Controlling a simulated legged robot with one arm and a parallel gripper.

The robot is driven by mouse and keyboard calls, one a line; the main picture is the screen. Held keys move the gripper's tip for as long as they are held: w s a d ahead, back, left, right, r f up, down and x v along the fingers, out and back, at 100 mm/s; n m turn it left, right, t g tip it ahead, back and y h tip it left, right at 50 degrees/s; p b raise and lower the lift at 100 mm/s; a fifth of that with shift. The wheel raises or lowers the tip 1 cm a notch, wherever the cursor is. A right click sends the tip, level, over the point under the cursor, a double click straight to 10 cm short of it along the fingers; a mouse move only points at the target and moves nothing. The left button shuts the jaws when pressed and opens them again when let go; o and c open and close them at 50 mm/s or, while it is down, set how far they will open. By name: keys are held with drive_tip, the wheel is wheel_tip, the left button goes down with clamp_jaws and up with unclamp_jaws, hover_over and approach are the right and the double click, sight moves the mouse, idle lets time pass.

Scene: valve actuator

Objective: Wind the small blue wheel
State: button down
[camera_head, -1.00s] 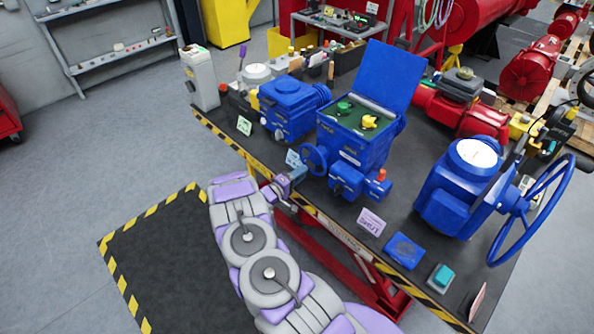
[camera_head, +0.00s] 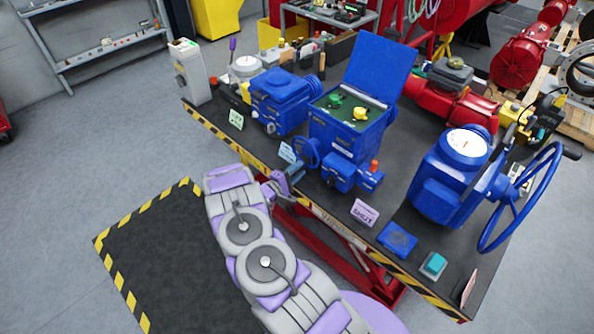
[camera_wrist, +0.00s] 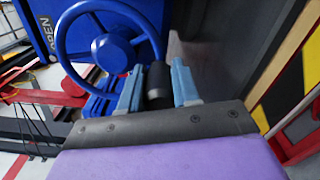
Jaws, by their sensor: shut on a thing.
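The small blue wheel (camera_head: 305,153) is on the front left of the blue actuator box with the raised lid. In the wrist view its rim and hub (camera_wrist: 112,50) fill the upper left. My gripper (camera_wrist: 158,86) has its two light blue fingers on either side of a black cylindrical handle (camera_wrist: 158,80) at the wheel's lower right rim, and is shut on it. In the head view my gripper (camera_head: 284,182) is just below and left of the wheel, at the bench's front edge; its fingers are hard to make out there.
A blue actuator with a large blue handwheel (camera_head: 525,195) stands on the right of the bench. Another blue unit (camera_head: 280,100) stands to the left. Open floor (camera_head: 70,190) lies left.

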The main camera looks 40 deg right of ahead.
drive_tip(key=shift+s+f, duration=0.2)
drive_tip(key=shift+f, duration=0.05)
drive_tip(key=c, duration=1.1)
unclamp_jaws()
drive_tip(key=shift+o, duration=1.4)
drive_tip(key=shift+w+r, duration=0.1)
drive_tip(key=shift+a, duration=0.1)
drive_tip(key=s+a, duration=0.1)
drive_tip(key=a, duration=1.6)
drive_tip(key=shift+s+a, duration=0.15)
